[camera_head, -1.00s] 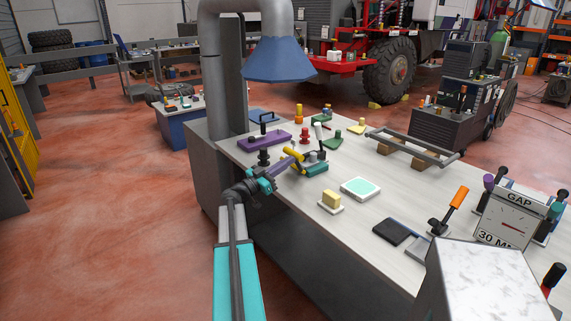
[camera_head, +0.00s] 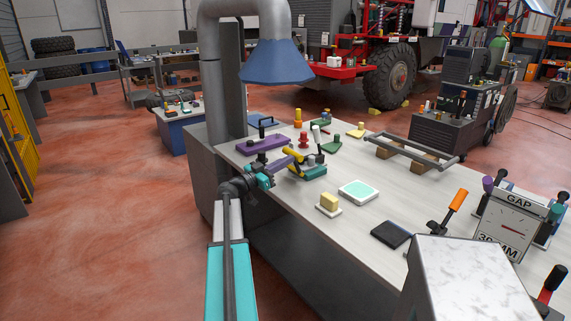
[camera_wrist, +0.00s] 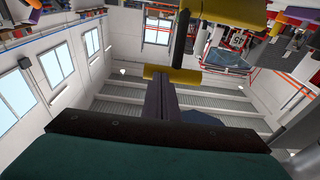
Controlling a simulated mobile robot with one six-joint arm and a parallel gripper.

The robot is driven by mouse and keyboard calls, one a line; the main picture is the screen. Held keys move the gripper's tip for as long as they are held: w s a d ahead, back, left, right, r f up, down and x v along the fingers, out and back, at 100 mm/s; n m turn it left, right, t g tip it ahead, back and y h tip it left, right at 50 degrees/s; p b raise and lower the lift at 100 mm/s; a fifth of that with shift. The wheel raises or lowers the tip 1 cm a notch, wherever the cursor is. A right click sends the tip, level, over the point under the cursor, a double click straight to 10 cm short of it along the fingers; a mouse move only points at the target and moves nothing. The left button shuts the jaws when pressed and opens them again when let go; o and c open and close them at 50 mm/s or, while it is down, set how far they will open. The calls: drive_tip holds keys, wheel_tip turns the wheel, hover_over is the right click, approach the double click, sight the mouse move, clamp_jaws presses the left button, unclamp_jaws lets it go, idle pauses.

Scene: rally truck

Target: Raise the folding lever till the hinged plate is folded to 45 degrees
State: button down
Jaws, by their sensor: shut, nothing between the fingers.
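A small bench fixture with a yellow bar (camera_head: 293,157) and a teal and yellow base (camera_head: 312,171) stands near the left side of the bench. A dark, white-topped lever (camera_head: 317,134) rises behind it; I cannot tell for certain which part is the folding lever or the hinged plate. My gripper (camera_head: 287,161) has its purple fingers shut and empty, close to the yellow bar. In the wrist view my fingers (camera_wrist: 160,88) point towards a yellow piece (camera_wrist: 185,76), with a dark upright bar (camera_wrist: 181,38) beyond. Contact and the plate's angle cannot be told.
A purple block (camera_head: 262,143) lies behind my gripper. A yellow block on a white base (camera_head: 328,203), a mint-topped pad (camera_head: 358,190) and a dark plate (camera_head: 391,234) lie nearer. An orange-handled lever (camera_head: 458,200) and a GAP dial (camera_head: 503,222) stand at the right.

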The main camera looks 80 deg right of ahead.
drive_tip(key=shift+s, duration=0.1)
drive_tip(key=shift+a+f, duration=0.1)
drive_tip(key=shift+f, duration=0.05)
drive_tip(key=b+v, duration=0.6)
drive_tip(key=v, duration=0.8)
idle(0.6)
